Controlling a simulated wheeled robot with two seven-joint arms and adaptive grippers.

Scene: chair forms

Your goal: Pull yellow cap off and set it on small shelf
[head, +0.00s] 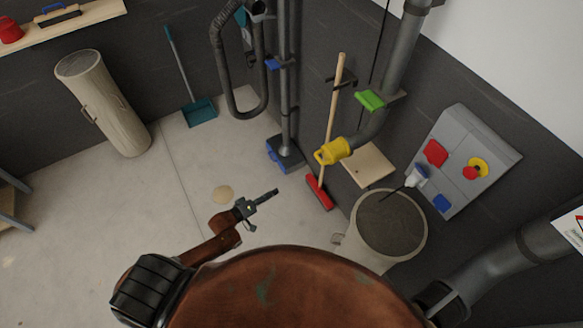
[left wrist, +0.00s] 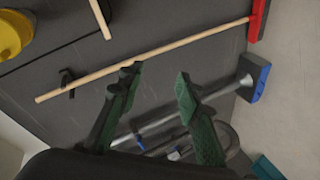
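The yellow cap (head: 333,152) sits on the lower end of a bent grey pipe (head: 376,122). Part of it shows at the upper left edge of the left wrist view (left wrist: 12,36). The small shelf (head: 369,165) is a light wooden board on the dark wall, just right of and below the cap, with nothing seen on it. My left gripper (head: 275,191) is to the left of and below the cap in the head view, apart from it. In the left wrist view its green fingers (left wrist: 157,76) are spread with nothing between them. My right gripper is not in view.
A broom with a wooden handle (head: 334,100) and red head leans near the cap. A round bin (head: 391,222) stands below the shelf. A grey panel (head: 462,150) with red, yellow and blue parts is at right. A green lever (head: 370,100) is above the cap.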

